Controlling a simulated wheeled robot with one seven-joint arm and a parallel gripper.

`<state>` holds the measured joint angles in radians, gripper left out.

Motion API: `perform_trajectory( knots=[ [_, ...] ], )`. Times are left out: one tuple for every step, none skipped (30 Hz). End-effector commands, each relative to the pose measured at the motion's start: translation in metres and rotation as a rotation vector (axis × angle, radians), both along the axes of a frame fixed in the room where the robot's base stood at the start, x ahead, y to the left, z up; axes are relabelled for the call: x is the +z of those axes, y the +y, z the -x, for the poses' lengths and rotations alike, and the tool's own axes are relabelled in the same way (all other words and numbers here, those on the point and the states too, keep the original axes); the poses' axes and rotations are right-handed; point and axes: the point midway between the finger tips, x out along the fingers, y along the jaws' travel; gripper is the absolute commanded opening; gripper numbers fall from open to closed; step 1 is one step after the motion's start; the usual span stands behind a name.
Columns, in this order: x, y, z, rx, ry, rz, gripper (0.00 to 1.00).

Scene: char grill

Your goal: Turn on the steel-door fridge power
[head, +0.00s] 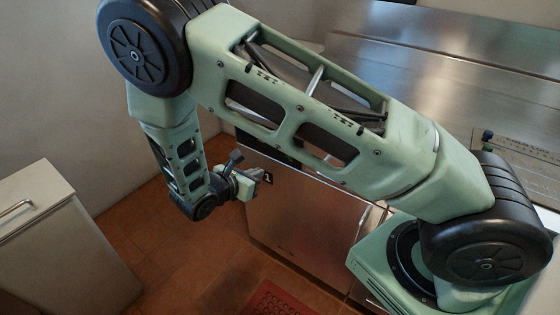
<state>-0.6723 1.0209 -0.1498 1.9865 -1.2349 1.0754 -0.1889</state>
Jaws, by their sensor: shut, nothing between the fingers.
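The steel-door fridge (300,222) stands under the steel counter, with its brushed front facing me. My gripper (262,176) is small in the head view, just left of that panel and close to the fridge's upper left corner. It is shut and empty. I cannot tell whether it touches the fridge. My arm hides much of the counter front and part of the fridge's top edge.
A steel counter (400,50) runs along the back right. A white cabinet (60,230) with a handle stands at the left. The tiled floor (150,220) between them is open, with a red perforated mat (278,300) at the front.

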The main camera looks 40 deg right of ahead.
Motion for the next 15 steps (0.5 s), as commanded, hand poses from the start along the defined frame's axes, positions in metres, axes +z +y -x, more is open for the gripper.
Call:
perform_trajectory(
  knots=[
    [0.000, -0.001, 0.000, -0.001, 0.000, 0.000, 0.00],
    [-0.001, -0.002, -0.001, -0.002, 0.001, 0.000, 0.00],
    [-0.002, -0.005, -0.001, -0.002, 0.001, 0.000, 0.00],
    [-0.003, -0.007, -0.002, -0.003, 0.001, 0.000, 0.00],
    [-0.004, -0.010, -0.003, -0.002, 0.002, 0.001, 0.00],
    [-0.006, -0.015, -0.005, -0.003, 0.002, 0.001, 0.00],
    [-0.008, -0.019, -0.006, -0.004, 0.003, 0.001, 0.00],
    [-0.010, -0.024, -0.007, -0.004, 0.003, 0.001, 0.00],
    [-0.013, -0.031, -0.010, -0.005, 0.002, 0.001, 0.00],
    [-0.015, -0.036, -0.012, -0.005, 0.003, 0.001, 0.00],
    [-0.017, -0.042, -0.013, -0.005, 0.003, 0.001, 0.00],
    [-0.021, -0.049, -0.016, -0.006, 0.003, 0.002, 0.00],
    [-0.023, -0.055, -0.018, -0.005, 0.003, 0.002, 0.00],
    [-0.026, -0.060, -0.020, -0.005, 0.002, 0.001, 0.00],
    [-0.029, -0.067, -0.022, -0.005, 0.003, 0.000, 0.00]
  ],
)
